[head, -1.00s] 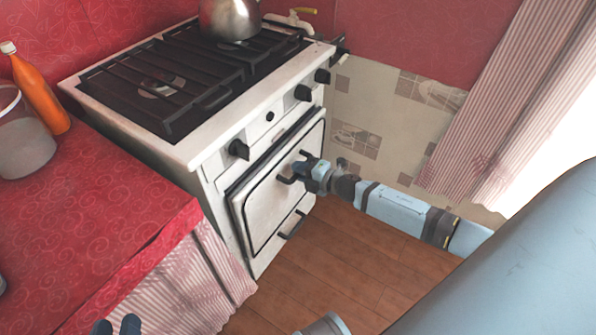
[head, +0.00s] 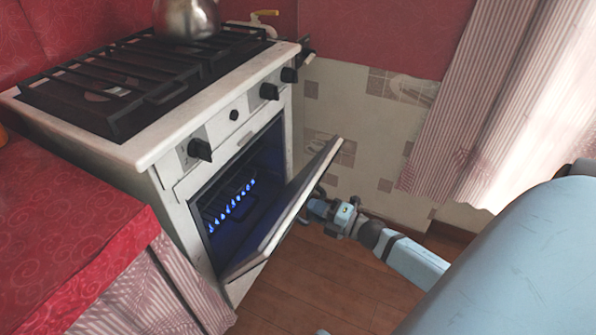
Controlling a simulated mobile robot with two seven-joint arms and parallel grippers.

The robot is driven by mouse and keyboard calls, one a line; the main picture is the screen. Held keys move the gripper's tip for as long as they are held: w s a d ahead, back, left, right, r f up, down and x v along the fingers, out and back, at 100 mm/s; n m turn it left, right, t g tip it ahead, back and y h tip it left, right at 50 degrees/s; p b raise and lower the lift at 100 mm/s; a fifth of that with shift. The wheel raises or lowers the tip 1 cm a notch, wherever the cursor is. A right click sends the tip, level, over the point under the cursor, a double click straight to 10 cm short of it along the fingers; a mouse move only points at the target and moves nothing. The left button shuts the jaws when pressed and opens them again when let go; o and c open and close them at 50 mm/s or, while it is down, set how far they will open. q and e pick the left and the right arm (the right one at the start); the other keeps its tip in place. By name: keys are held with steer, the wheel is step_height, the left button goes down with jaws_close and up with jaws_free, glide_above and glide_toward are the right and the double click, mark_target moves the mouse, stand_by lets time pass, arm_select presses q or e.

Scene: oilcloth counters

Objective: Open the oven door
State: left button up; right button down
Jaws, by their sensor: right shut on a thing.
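The white oven (head: 185,178) stands against the red wall, below the black stove grates. Its door (head: 288,215) is tilted partway down and out from the front. Behind it, the dark cavity with a row of blue flames (head: 232,203) shows. My right gripper (head: 316,203) is at the outer face of the door near its upper edge, shut on the door's handle. The handle itself is mostly hidden by the door and the gripper. My left gripper is not in view.
A metal kettle (head: 186,17) stands on the stove top (head: 110,78). Black knobs (head: 200,149) line the oven's front. A red oilcloth counter (head: 70,220) with a striped curtain below is at left. Wooden floor (head: 290,290) is open in front; a striped curtain (head: 480,100) hangs at right.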

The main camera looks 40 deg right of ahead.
arm_select(q)
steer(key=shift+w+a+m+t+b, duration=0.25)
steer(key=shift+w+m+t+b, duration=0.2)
steer(key=shift+b, duration=0.2)
arm_select(e)
steer(key=s+d+f, duration=0.1)
steer(key=s+f, duration=0.3)
steer(key=f, duration=0.2)
steer(key=shift+s+d, duration=0.3)
steer(key=shift+d, duration=0.1)
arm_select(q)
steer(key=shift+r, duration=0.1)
arm_select(e)
steer(key=c, duration=1.1)
jaws_free()
steer(key=shift+f, duration=0.1)
steer(key=shift+o, duration=0.2)
steer(key=shift+w, duration=0.1)
